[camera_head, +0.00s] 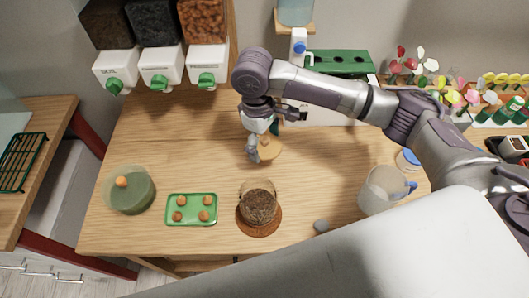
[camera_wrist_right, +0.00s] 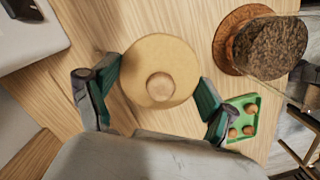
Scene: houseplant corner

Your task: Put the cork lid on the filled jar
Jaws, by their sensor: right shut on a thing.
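The cork lid (camera_head: 271,151) is a pale round disc with a small knob, over the back middle of the table. My right gripper (camera_head: 262,146) is shut on it. In the right wrist view the lid (camera_wrist_right: 160,55) lies between the two fingers (camera_wrist_right: 155,98), at its rim. I cannot tell whether it is clear of the table. The filled jar (camera_head: 258,207) holds dark brown soil and stands upright in front of the lid, with its top uncovered. It also shows in the right wrist view (camera_wrist_right: 270,48). My left gripper is not in view.
The jar stands on a brown round saucer (camera_head: 262,232). Dispensers (camera_head: 160,68) hang back left.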

